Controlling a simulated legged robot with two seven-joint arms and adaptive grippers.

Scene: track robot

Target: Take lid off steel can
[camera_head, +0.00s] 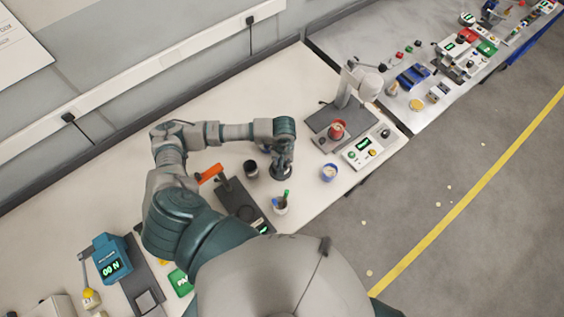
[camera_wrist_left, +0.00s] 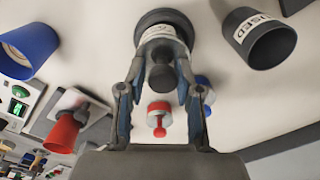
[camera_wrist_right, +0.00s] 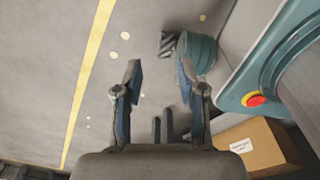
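My left gripper (camera_wrist_left: 163,75) points down with its two fingers on either side of a dark knob (camera_wrist_left: 162,78). The knob is in front of a round, dark grey can (camera_wrist_left: 165,17) with a white label, which appears to be the steel can. The fingertips overlap the can's near side, and I cannot tell whether they touch the knob. In the head view, the left gripper (camera_head: 282,168) is over the bench near its front edge, and the arm mostly hides the can. My right gripper (camera_wrist_right: 158,85) is open and empty above the floor.
A black cup marked USED (camera_wrist_left: 265,38) stands close to the can, left of it in the head view (camera_head: 251,168). A blue cup (camera_head: 329,172) is to the right and a white pen cup (camera_head: 281,208) in front.

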